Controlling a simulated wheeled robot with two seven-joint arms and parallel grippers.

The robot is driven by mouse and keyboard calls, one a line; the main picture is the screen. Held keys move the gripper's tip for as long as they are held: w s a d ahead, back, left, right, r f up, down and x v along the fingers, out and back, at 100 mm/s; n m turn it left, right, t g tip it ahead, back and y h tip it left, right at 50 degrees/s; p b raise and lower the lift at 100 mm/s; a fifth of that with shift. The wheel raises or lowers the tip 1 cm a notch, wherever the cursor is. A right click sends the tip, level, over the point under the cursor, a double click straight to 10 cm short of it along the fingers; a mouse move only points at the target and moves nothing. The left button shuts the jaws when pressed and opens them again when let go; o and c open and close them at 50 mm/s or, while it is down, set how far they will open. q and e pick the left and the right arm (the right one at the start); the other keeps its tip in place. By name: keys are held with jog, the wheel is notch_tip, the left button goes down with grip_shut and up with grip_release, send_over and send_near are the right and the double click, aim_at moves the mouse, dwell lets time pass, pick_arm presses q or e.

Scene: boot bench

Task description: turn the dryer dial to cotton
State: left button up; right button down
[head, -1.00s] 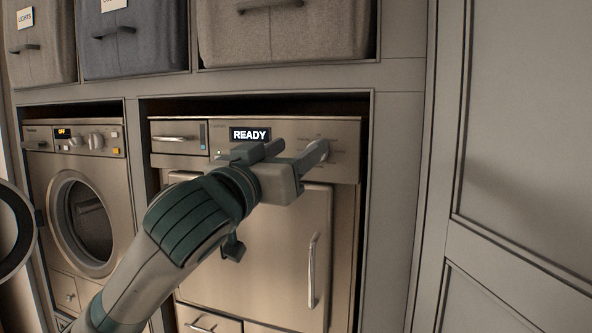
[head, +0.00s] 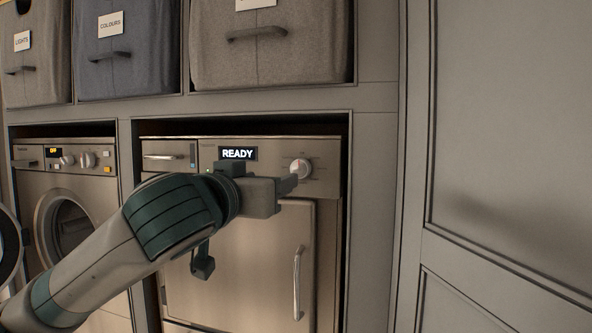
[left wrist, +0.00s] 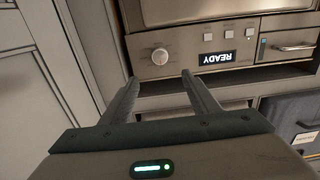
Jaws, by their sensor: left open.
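The dryer (head: 262,265) stands in the middle bay, its door closed, and its display (head: 238,153) reads READY. The dryer dial (head: 301,169) is a round pale knob with a red mark, at the right of the control panel. It also shows in the left wrist view (left wrist: 160,56), ahead of the fingers and a little left of their middle. My left gripper (left wrist: 157,84) is open and empty, its fingertips short of the dial. In the head view my left gripper (head: 291,184) is just below and left of the dial. The labels around the dial are too small to read.
A washer (head: 75,200) with an OFF display stands at the left. Fabric bins (head: 268,60) sit on the shelf above. A tall panelled cupboard (head: 500,130) is at the right. The dryer door's vertical handle (head: 297,283) sticks out below the dial.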

aim_at(299, 170)
pick_arm(q)
jog(key=p+x, duration=0.8)
jog(key=x, duration=0.7)
jog(key=shift+w+d, duration=0.15)
jog(key=shift+w, duration=0.2)
jog(key=shift+w+d+f+p, duration=0.15)
jog(key=shift+w+p, duration=0.2)
jog(key=shift+w, duration=0.15)
jog(key=c, duration=1)
jog(key=shift+c, duration=0.2)
